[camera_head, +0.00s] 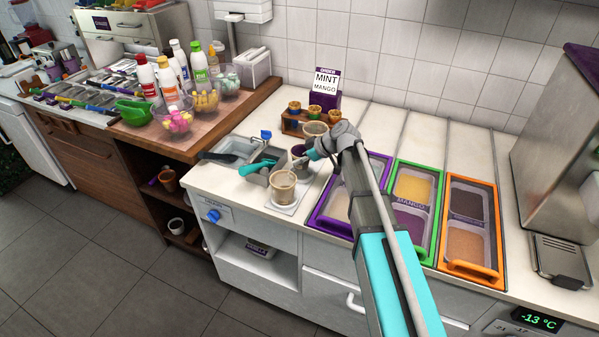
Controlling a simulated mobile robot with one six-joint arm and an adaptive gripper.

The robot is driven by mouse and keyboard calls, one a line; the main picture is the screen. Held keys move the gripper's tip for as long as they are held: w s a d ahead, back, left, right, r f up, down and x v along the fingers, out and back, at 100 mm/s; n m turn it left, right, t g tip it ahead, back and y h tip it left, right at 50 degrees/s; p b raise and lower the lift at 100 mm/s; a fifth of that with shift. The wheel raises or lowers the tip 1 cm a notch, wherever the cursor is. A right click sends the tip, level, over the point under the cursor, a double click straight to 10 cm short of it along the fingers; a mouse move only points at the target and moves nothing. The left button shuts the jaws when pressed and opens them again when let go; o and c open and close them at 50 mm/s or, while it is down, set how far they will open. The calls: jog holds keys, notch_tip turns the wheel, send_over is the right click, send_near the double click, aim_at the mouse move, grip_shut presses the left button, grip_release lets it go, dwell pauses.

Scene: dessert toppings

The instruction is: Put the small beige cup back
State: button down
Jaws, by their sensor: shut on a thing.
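My gripper (310,154) reaches over the counter left of the bins, its teal fingers shut on a small cup (298,150) with a dark inside. The arm and fingers hide part of this cup, so its colour and its exact height above the counter are hard to tell. A larger beige cup (284,187) stands upright on a white square plate (297,205) in front of it. Another beige-grey cup (315,129) is just behind my gripper, by the wooden holder.
Purple, green and orange bins (482,231) fill the counter to the right. A sink (237,147) with a teal-handled scoop (258,167) is at left. A steel machine (560,150) blocks the far right.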

aim_at(304, 165)
jog(key=shift+w, duration=0.1)
dwell(0.3)
jog(key=shift+w+a+f+b, duration=0.1)
jog(key=shift+w+f+b, duration=0.1)
jog(key=shift+f+b, duration=0.25)
jog(key=shift+w+a+f+b, duration=0.1)
jog(key=shift+w+f+b, duration=0.05)
jog(key=shift+f+b, duration=1.35)
jog(key=shift+f, duration=0.1)
jog(key=shift+f, duration=0.1)
jog(key=c, duration=0.7)
grip_release()
jog(key=shift+c, duration=0.2)
